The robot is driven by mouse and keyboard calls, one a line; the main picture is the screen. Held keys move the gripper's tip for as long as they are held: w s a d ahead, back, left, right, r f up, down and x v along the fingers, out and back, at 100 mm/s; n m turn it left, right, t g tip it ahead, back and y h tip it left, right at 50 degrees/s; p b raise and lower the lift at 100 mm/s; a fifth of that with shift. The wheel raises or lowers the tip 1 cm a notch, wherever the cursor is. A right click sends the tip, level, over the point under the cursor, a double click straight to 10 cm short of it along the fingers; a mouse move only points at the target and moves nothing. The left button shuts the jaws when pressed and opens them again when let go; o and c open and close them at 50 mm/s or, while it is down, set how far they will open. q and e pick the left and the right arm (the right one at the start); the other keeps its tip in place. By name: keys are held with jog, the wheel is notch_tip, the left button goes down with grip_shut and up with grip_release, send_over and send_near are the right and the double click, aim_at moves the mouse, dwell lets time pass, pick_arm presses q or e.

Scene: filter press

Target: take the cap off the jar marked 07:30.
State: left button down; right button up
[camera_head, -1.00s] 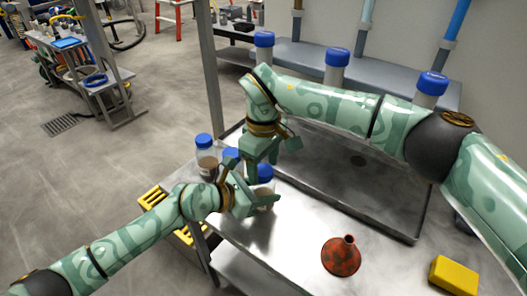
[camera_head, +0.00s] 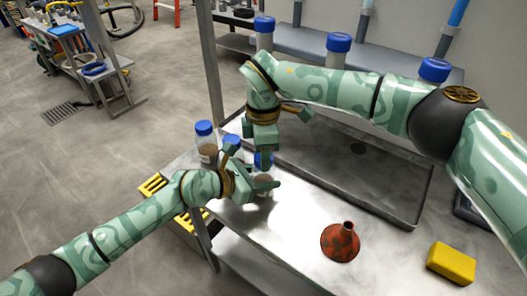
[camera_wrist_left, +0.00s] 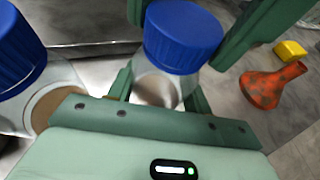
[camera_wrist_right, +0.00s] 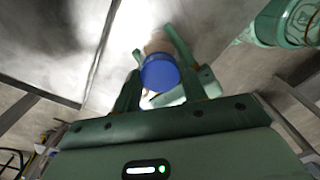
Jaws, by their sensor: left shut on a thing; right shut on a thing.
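A clear jar with a blue cap (camera_head: 264,160) stands at the table's near left side; its body also shows in the left wrist view (camera_wrist_left: 157,90). My left gripper (camera_head: 262,187) is shut on the jar's body from the side. My right gripper (camera_head: 264,152) reaches down from above and is shut on the blue cap, with one finger on each side of it, as the right wrist view (camera_wrist_right: 159,72) shows. The cap sits on the jar. Two similar blue-capped jars, a left one (camera_head: 206,145) and a partly hidden one (camera_head: 231,145), stand beside it. I cannot read a 07:30 mark.
A red funnel (camera_head: 340,242) and a yellow block (camera_head: 451,263) are on the table's right part. Bare tabletop (camera_head: 285,225) lies between the held jar and the funnel. Blue-topped cylinders (camera_head: 338,43) stand behind.

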jog(key=n, duration=0.6)
jog(key=shift+w+d+r+n, duration=0.1)
jog(key=shift+w+n, duration=0.05)
jog(key=shift+n, duration=0.25)
jog(key=n, duration=0.6)
jog(key=shift+n, duration=0.3)
jog(key=n, duration=0.6)
jog(key=shift+n, duration=0.3)
jog(key=n, duration=0.9)
jog(key=shift+n, duration=0.3)
jog(key=n, duration=1.2)
jog(key=shift+r, duration=0.1)
jog(key=n, duration=0.3)
jog(key=shift+n, duration=0.3)
